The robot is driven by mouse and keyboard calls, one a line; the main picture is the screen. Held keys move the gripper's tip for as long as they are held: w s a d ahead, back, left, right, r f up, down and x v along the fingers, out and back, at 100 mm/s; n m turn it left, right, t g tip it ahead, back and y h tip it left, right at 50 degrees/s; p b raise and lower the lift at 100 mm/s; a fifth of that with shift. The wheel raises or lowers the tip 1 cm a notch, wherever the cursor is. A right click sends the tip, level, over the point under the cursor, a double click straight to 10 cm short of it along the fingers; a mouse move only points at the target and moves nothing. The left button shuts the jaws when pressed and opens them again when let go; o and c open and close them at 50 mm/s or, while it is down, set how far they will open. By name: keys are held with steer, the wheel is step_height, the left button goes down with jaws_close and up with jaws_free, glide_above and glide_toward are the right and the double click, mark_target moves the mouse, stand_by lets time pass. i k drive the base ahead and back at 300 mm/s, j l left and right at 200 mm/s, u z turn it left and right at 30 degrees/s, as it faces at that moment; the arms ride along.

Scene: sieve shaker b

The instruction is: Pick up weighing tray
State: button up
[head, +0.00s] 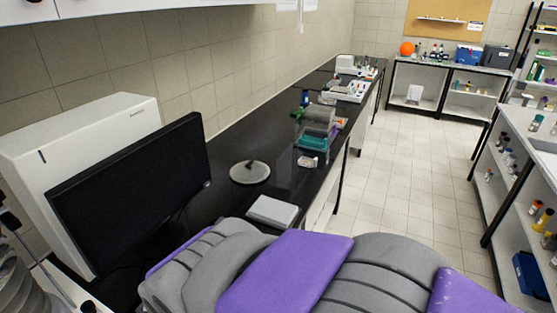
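No object here is clearly identifiable as the weighing tray. A flat, round, pale grey dish or disc (250,172) lies on the black bench top, right of the monitor. A small pale item (308,161) sits farther back near the bench's front edge; it is too small to make out. A flat white box-like item (273,210) lies nearer, partly hidden by my purple and grey body. My gripper is not in view.
A black monitor (132,190) and a white instrument (85,130) stand on the left. Grey and teal equipment (317,125) stands farther along the black bench (228,200). The tiled floor (400,175) to the right is clear, with shelves beyond.

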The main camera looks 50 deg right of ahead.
mark_target(304, 161)
steer(key=k+z, duration=0.25)
steer(key=z, duration=0.15)
steer(key=k+l+z, duration=0.1)
steer(key=z, duration=0.35)
steer(key=i+l+z, duration=0.6)
steer(key=z, duration=0.15)
steer(key=l+u, duration=0.15)
steer(key=u, duration=2.65)
steer(key=z, duration=2.8)
